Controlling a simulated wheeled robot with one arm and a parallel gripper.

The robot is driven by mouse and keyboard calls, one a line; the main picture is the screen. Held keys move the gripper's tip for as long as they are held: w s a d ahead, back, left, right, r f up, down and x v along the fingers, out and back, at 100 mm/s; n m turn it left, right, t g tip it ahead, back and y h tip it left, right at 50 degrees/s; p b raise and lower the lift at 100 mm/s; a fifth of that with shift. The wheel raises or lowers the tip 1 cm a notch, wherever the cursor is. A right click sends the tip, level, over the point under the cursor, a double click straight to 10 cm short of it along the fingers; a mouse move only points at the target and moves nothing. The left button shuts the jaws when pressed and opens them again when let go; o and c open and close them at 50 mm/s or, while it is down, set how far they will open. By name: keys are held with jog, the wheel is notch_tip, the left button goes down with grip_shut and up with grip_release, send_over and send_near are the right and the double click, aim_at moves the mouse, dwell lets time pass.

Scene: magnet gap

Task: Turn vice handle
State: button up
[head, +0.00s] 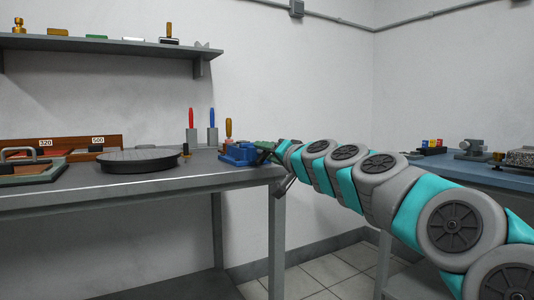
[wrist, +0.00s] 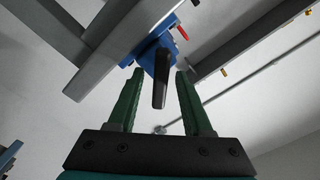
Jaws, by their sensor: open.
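The blue vice (head: 240,153) sits at the right end of the grey workbench, at its front corner. In the wrist view the blue vice (wrist: 150,52) shows from below, past the bench edge. Its dark handle bar (wrist: 160,80) points toward my gripper, between the two green fingers and near their tips. My gripper (wrist: 156,76) is open, with a gap on each side of the bar; whether a finger touches it I cannot tell. In the head view my gripper (head: 268,147) is at the vice's right side, small and partly hidden by my arm.
The workbench (head: 130,192) holds a round dark plate (head: 140,160), sanding trays (head: 35,165) and red and blue handled tools (head: 212,130). A shelf (head: 100,44) hangs above. A blue-topped bench (head: 470,172) stands at right, behind my arm. Floor shows between the benches.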

jog(key=v, duration=0.7)
jog(key=shift+s+d, duration=0.25)
jog(key=shift+s, duration=0.1)
jog(key=s+a+f+n+g+h+p, duration=0.3)
jog(key=s+f+n+g+p, duration=0.4)
jog(key=s+f, duration=1)
jog(key=s+d+f+m+g+h+p, duration=0.1)
jog(key=s+d+f+g+h, duration=0.1)
jog(key=s+d+f, duration=0.3)
jog(key=s+d+f+m+g+h+p, duration=0.1)
jog(key=s+d+f+g, duration=0.3)
jog(key=s, duration=0.9)
jog(key=s+d+f+m+g+h+p, duration=0.1)
jog(key=s+d+f+m+g+h, duration=0.1)
jog(key=s+d, duration=0.8)
notch_tip(320, 180, down, 4)
jog(key=shift+r+m+g+h, duration=0.15)
jog(key=shift+m+g+h, duration=0.15)
jog(key=shift+g+h, duration=0.65)
